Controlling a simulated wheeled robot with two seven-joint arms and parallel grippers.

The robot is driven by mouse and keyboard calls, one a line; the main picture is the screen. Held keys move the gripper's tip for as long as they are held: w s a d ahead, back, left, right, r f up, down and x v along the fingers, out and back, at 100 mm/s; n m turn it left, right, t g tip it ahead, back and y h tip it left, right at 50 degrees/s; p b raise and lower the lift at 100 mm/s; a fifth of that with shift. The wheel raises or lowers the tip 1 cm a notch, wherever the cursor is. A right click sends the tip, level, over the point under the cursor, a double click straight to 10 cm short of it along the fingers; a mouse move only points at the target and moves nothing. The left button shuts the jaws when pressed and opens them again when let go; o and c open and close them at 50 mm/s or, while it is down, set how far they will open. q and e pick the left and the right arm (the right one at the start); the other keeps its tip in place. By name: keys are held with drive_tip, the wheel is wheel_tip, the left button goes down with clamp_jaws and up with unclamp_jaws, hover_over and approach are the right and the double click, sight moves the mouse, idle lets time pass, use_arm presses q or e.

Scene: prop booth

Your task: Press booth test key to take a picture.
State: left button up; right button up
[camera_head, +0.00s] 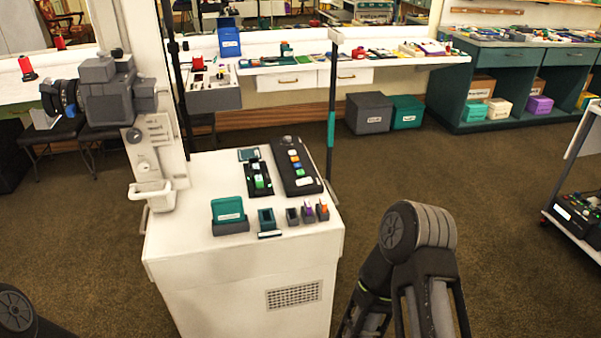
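A white booth cabinet (200,258) stands in front of me. On its top lies a black control box (309,183) with several coloured keys. Beside it, to the left, is a small black unit with a green key (259,182). I cannot read which key is labelled as the test key. A dark camera (108,92) is mounted on a white post at the cabinet's left. Only joints and links of my arms show, at the bottom left and lower right. Neither gripper is in view.
A teal card box (228,212) and several small holders stand along the cabinet's front edge. A dark pole with a teal section (331,125) rises behind its right side. A trolley (576,222) stands at far right. Carpet (480,190) right of the cabinet is clear.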

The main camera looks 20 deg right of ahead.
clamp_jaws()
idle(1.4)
